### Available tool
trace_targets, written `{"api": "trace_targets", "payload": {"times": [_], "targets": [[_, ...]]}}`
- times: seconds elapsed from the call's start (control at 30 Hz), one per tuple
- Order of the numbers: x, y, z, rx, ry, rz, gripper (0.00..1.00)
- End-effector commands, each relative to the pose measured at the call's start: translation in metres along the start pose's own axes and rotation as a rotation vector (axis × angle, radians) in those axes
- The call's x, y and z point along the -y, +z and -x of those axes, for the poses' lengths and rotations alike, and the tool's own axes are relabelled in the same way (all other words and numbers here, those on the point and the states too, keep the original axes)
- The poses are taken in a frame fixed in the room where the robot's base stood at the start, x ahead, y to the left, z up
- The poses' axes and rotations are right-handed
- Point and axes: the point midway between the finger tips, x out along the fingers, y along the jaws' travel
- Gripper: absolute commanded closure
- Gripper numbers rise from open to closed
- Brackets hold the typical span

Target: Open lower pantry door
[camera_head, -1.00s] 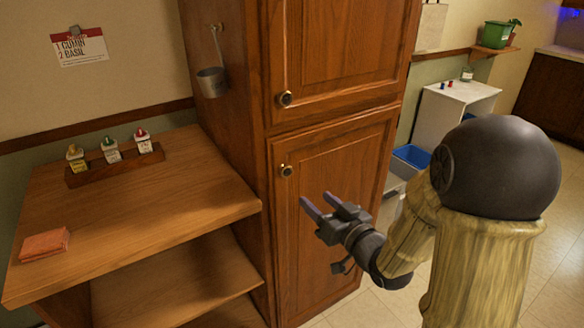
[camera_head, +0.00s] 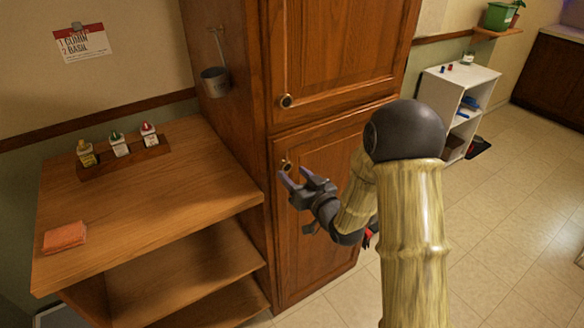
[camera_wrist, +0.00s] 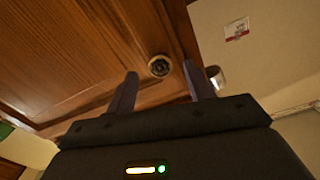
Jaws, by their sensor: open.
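The lower pantry door (camera_head: 325,200) is a brown wooden panel and looks shut. Its round dark knob (camera_head: 286,165) sits near the door's top left corner. My gripper (camera_head: 292,173) is open, with its two fingertips close to this knob in the head view. In the wrist view a round knob (camera_wrist: 160,66) shows just beyond and between the two spread fingers of my gripper (camera_wrist: 162,82). I cannot tell whether the fingers touch it. Nothing is seen held.
The upper door's knob (camera_head: 286,101) is above. A wooden shelf unit (camera_head: 190,185) with a spice rack (camera_head: 125,158) and an orange cloth (camera_head: 65,237) stands at left. A metal cup (camera_head: 215,82) hangs on the pantry's side. The floor (camera_head: 500,200) at right is clear.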

Motion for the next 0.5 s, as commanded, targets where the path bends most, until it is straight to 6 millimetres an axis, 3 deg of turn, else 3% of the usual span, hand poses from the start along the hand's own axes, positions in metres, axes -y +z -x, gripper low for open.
{"api": "trace_targets", "payload": {"times": [0.17,0.43,0.5], "targets": [[0.001,-0.001,-0.017,0.001,-0.001,0.0,0.47],[0.0,0.0,-0.018,0.0,0.0,-0.001,0.47],[0.0,0.0,-0.018,0.0,0.0,-0.001,0.57]]}}
